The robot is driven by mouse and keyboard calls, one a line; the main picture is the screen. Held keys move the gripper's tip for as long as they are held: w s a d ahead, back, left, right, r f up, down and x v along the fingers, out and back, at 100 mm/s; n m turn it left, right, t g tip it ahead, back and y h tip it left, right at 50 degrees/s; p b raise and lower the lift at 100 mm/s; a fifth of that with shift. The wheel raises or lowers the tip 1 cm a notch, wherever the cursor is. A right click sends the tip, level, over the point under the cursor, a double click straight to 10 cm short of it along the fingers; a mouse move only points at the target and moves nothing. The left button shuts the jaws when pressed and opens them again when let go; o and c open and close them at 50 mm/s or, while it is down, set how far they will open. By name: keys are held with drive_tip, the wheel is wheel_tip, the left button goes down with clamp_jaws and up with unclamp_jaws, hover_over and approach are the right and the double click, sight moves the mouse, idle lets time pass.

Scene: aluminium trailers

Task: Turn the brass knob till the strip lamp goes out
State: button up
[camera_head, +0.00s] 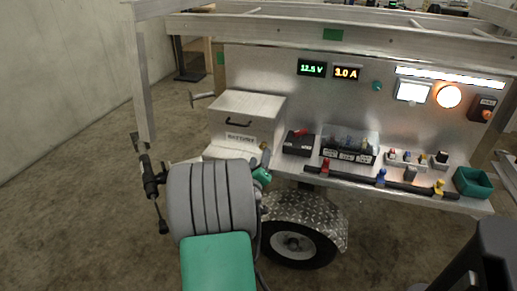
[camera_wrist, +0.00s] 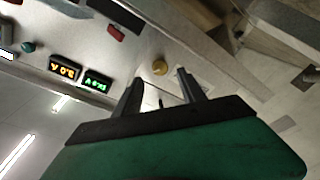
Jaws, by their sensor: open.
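The brass knob (camera_wrist: 160,67) shows in the wrist view as a small round yellowish piece on the metal panel. It lies just beyond my gripper (camera_wrist: 161,86), roughly between the lines of the two fingers. The fingers are apart with nothing between them, and I see no contact with the knob. In the head view, my arm hides most of my gripper, and I cannot make out the knob for certain. The strip lamp (camera_head: 450,77) is a long white bar at the upper right of the panel, and it is lit.
The battery box (camera_head: 247,107) stands near my arm. A shelf below holds a black box (camera_head: 298,143), colored clamps and a green bin (camera_head: 473,182).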

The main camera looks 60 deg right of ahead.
sight(262, 149)
drive_tip(key=x, duration=0.5)
drive_tip(key=shift+w+d, duration=0.1)
drive_tip(key=shift+d, duration=0.3)
clamp_jaws()
drive_tip(key=shift+f, duration=0.1)
